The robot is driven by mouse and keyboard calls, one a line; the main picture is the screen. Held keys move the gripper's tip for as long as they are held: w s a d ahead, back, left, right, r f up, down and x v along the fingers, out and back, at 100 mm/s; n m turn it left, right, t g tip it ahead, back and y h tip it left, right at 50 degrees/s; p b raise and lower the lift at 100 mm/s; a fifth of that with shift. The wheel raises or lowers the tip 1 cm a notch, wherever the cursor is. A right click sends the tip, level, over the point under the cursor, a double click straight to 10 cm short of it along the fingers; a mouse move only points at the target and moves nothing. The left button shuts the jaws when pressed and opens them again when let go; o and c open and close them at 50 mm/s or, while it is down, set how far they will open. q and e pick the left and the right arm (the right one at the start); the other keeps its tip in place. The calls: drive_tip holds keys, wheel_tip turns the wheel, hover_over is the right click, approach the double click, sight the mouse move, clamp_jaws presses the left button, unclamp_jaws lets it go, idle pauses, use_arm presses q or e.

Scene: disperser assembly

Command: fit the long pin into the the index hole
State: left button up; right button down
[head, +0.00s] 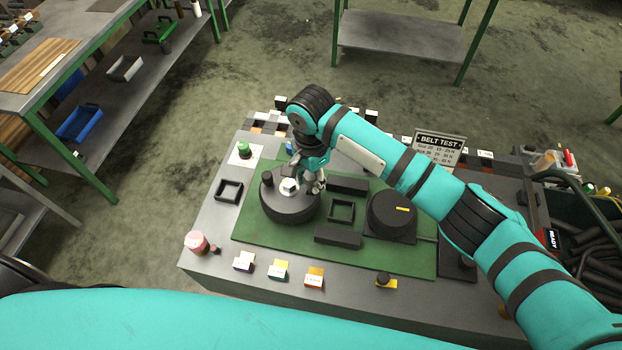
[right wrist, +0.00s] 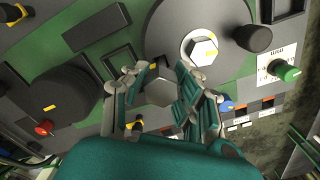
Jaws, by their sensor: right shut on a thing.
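My right gripper (head: 312,181) is at the right side of the round dark disc (head: 290,208), low over it. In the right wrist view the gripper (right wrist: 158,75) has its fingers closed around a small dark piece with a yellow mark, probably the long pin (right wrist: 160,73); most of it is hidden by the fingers. The disc also shows in the right wrist view (right wrist: 165,22), with a white hexagonal piece (right wrist: 200,47) at its centre and a black knob (right wrist: 253,38) near its rim. I cannot make out the index hole. My left gripper is not in view.
A green mat (head: 265,262) bears a square frame (head: 342,211), dark blocks (head: 338,238) and a round dial (head: 391,213) with a yellow mark. A red-pink knob (head: 197,242) and several small labelled blocks (head: 279,270) line the table's front. A sign (head: 438,148) stands at the back.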

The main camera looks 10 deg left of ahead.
sight(311, 187)
drive_tip(key=shift+r, duration=1.45)
drive_tip(key=shift+f+b, duration=0.8)
drive_tip(key=shift+f, duration=2.2)
idle(0.4)
drive_tip(key=c, duration=1)
unclamp_jaws()
wheel_tip(311, 187, up, 11)
drive_tip(key=shift+f, duration=0.1)
drive_tip(key=shift+w+d+r, duration=0.1)
drive_tip(key=shift+d+r, duration=0.05)
drive_tip(key=shift+r, duration=0.45)
